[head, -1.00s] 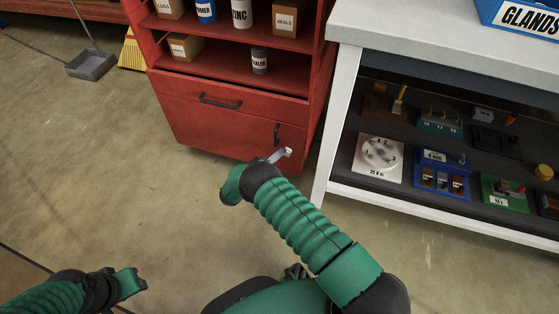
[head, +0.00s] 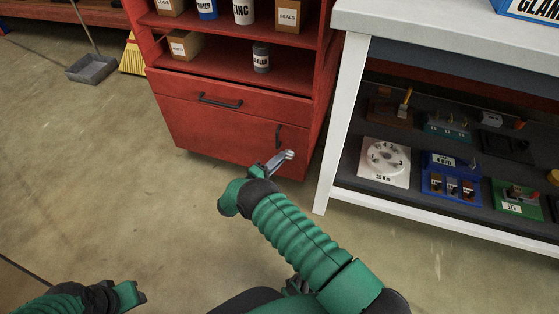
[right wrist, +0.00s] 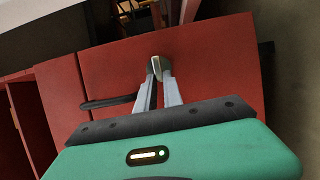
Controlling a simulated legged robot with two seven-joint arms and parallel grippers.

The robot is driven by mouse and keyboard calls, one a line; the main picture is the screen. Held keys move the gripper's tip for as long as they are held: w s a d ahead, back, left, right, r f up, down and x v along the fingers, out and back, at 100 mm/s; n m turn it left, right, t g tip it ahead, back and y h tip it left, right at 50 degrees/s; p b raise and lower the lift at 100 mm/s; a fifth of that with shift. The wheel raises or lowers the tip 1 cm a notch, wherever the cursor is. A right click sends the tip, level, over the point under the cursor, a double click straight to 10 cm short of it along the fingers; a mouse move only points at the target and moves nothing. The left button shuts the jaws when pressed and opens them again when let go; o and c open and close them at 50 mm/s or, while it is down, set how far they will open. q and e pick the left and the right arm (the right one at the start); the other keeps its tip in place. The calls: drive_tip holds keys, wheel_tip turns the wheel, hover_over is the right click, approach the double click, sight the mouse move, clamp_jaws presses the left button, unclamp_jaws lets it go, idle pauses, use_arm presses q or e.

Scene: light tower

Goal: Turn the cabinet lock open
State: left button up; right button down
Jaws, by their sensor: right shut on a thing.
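The red cabinet (head: 215,128) stands at the top middle of the head view, its lower front fitted with dark handles. My right gripper (head: 285,158) is at the lower right of this front, below the upright handle (head: 278,136). In the right wrist view my right gripper (right wrist: 160,80) is shut on a small metallic lock piece (right wrist: 157,62) at the red front. The fingertips hide part of this piece, so its turn angle cannot be told. My left gripper (head: 132,294) is at the lower left of the head view, away from the cabinet; its finger opening is unclear.
A white-framed bench (head: 345,125) stands close to the cabinet's right, with several items on its lower shelf. Boxes and cans sit on the cabinet's open shelves. A dustpan (head: 92,69) is on the floor at left. The floor in front is mostly clear.

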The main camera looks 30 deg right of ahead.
drive_tip(key=shift+w+a+f, duration=0.15)
drive_tip(key=shift+a, duration=0.05)
drive_tip(key=c, duration=1.5)
unclamp_jaws()
drive_tip(key=shift+d, duration=0.1)
drive_tip(key=p+v, duration=0.5)
drive_tip(key=v, duration=1.2)
